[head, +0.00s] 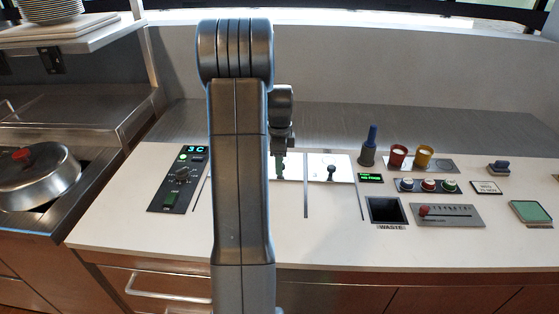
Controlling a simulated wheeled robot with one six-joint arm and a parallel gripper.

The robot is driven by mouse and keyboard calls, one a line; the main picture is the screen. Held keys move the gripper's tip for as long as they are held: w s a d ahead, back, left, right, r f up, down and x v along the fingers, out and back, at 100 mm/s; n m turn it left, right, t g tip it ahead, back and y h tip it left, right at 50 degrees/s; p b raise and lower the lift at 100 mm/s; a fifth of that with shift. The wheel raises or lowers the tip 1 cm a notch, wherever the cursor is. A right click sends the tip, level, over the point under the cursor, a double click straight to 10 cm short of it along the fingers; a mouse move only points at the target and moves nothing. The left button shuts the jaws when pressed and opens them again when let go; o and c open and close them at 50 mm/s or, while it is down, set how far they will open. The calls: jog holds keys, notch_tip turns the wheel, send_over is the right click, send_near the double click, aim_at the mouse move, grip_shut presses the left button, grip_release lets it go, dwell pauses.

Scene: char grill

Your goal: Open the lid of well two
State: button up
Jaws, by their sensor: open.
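Two pale square lids are set side by side in the white counter. The left lid (295,164) is partly hidden by my arm and gripper. The right lid (343,164) lies flat and has a dark knob (331,173). No well numbers can be read, so I cannot tell which is well two. My gripper (280,173) is open, pointing down over the left lid, mostly behind my arm. Its fingertips are small and partly hidden, and I cannot tell whether they touch anything.
A control panel (178,181) with a green display lies left of my arm. Right of the lids are a blue-handled tool (371,147), red and yellow cups (397,156), a square waste opening (386,210) and a slider panel (446,215). A domed pot lid (30,175) is far left.

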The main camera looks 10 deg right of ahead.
jog(key=shift+c, duration=0.5)
grip_shut()
jog(key=s+a+b, duration=0.1)
jog(key=s, duration=0.3)
jog(key=s+a, duration=0.1)
jog(key=s, duration=0.3)
jog(key=s+a+b, duration=0.1)
jog(key=s, duration=0.4)
jog(key=shift+a+b, duration=0.35)
jog(key=shift+a, duration=0.05)
jog(key=shift+o, duration=0.5)
grip_release()
jog(key=shift+r, duration=0.1)
notch_tip(320, 180, up, 14)
jog(key=shift+f, duration=0.2)
